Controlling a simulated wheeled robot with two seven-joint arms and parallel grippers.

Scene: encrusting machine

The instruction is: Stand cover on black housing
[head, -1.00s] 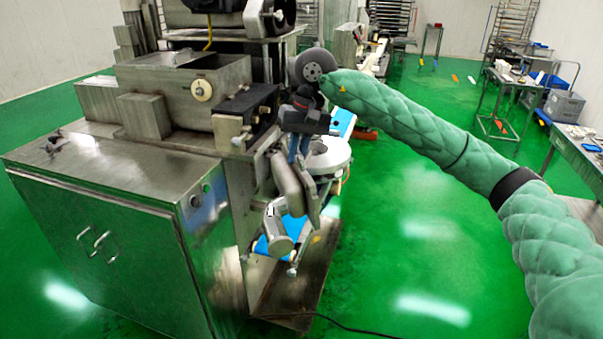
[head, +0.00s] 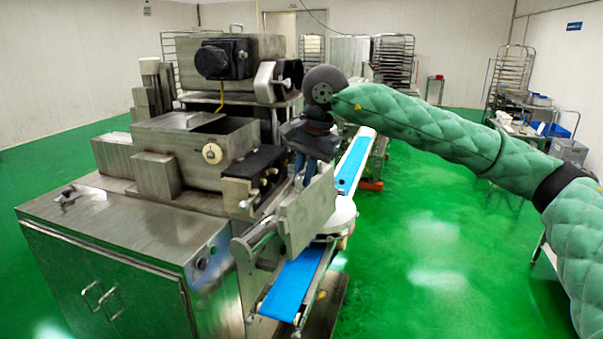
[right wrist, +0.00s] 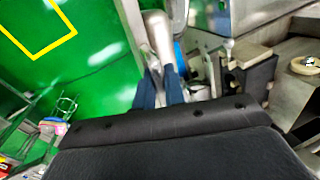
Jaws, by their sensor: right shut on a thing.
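My right gripper (head: 301,168), with blue fingers, is shut on a grey metal cover (head: 308,213) that hangs below it as a tilted plate. In the right wrist view the blue fingers (right wrist: 160,90) are close together, with a blurred grey metal part (right wrist: 158,35) beyond them. The black housing (head: 255,162) is a dark block with brass-coloured knobs on the machine's front, left of my gripper. It also shows in the right wrist view (right wrist: 257,82). The cover is right of and below the housing and looks apart from it. My left gripper is not in view.
The steel machine (head: 120,215) with a hopper fills the left. Another black box (head: 222,59) sits higher up. A blue conveyor belt (head: 298,280) runs below the cover. Green floor is open to the right. Racks (head: 505,80) and tables stand far back.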

